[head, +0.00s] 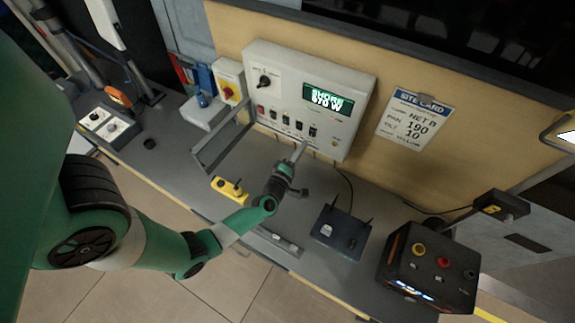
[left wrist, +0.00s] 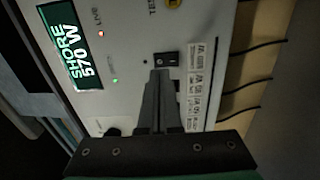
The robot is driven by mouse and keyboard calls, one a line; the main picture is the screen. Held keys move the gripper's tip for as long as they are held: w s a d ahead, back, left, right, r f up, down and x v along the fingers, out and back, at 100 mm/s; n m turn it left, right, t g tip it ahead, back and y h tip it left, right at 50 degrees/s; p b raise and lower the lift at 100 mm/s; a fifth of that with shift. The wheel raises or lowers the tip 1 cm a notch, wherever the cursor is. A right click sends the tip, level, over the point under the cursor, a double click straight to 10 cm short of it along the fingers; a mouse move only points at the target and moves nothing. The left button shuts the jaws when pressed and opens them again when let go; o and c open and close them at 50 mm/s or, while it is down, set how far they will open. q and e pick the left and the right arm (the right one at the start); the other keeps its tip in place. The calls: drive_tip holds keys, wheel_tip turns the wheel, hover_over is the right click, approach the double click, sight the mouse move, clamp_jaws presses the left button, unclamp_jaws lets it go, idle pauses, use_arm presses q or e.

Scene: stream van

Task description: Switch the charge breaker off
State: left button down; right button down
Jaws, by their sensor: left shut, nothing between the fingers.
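The white power panel (head: 325,122) is on the wall above the bench, with a row of small black breaker switches along its lower part. Its screen (head: 328,100) reads SHORE 570 W and also shows in the left wrist view (left wrist: 72,45). My left gripper (head: 302,146) is shut and empty, its tips just below the right end of the row. In the left wrist view, the closed fingertips (left wrist: 160,73) are close to one black switch (left wrist: 166,59); I cannot tell whether they touch it. The fingers hide part of another switch. The breaker labels are too small to read.
A rotary knob (head: 265,82) is on the panel's upper left. A grey bracket frame (head: 213,155) stands left of my gripper. A yellow pendant (head: 230,189), a dark blue box (head: 341,232) and a black button box (head: 428,268) are on the bench.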

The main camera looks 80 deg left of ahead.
use_arm(q)
drive_tip(key=v, duration=0.8)
drive_tip(key=shift+s+d+p, duration=0.25)
drive_tip(key=shift+s+p, duration=0.05)
drive_tip(key=shift+p, duration=0.1)
drive_tip(key=shift+r, duration=0.15)
